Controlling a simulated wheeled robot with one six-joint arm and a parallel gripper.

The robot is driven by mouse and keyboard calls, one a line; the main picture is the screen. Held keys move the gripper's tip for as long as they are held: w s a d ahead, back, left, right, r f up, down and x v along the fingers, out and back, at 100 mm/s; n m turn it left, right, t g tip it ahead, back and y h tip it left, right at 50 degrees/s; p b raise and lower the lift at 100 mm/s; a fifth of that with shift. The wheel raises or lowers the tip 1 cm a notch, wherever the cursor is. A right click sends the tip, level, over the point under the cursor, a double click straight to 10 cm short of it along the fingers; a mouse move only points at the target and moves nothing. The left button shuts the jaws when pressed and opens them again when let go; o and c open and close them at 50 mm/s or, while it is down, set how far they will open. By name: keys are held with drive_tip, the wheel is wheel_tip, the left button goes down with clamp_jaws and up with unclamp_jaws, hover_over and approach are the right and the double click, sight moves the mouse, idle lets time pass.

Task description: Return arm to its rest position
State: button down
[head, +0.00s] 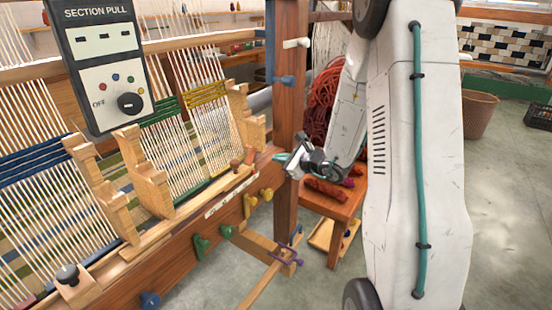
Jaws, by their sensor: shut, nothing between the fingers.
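My arm, white with a teal cable along it, fills the right of the middle in the head view. My gripper (282,157) is at the end of it, pointing left beside the loom's wooden upright (287,90). It looks shut and empty, with its small teal tips close to the right end of the loom's front beam. I cannot tell whether the tips touch the wood. A wooden stool (335,208) with dark red wool skeins (326,188) on it stands below and behind the gripper.
The loom (190,235) with pegs and stretched threads takes up the left. A control box (100,65) marked "SECTION PULL" hangs in front of it. A large red wool bundle (323,100) is behind my arm.

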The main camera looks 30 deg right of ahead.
drive_tip(key=shift+s+d, duration=0.1)
drive_tip(key=shift+d, duration=0.15)
drive_tip(key=shift+a, duration=0.15)
drive_tip(key=s+a+r+n+g+y, duration=0.3)
drive_tip(key=s+a+n+g, duration=0.3)
drive_tip(key=s+a+n, duration=0.25)
drive_tip(key=s+a+r+n+g+y, duration=0.35)
drive_tip(key=s+a+n+g, duration=0.25)
drive_tip(key=s+a+n, duration=0.3)
drive_tip(key=s+r+n+h, duration=0.4)
drive_tip(key=s+n+h, duration=0.1)
drive_tip(key=s, duration=0.3)
drive_tip(key=s+r+n+h, duration=0.5)
drive_tip(key=s, duration=0.4)
drive_tip(key=shift+n+g, duration=0.3)
drive_tip(key=shift+n, duration=0.05)
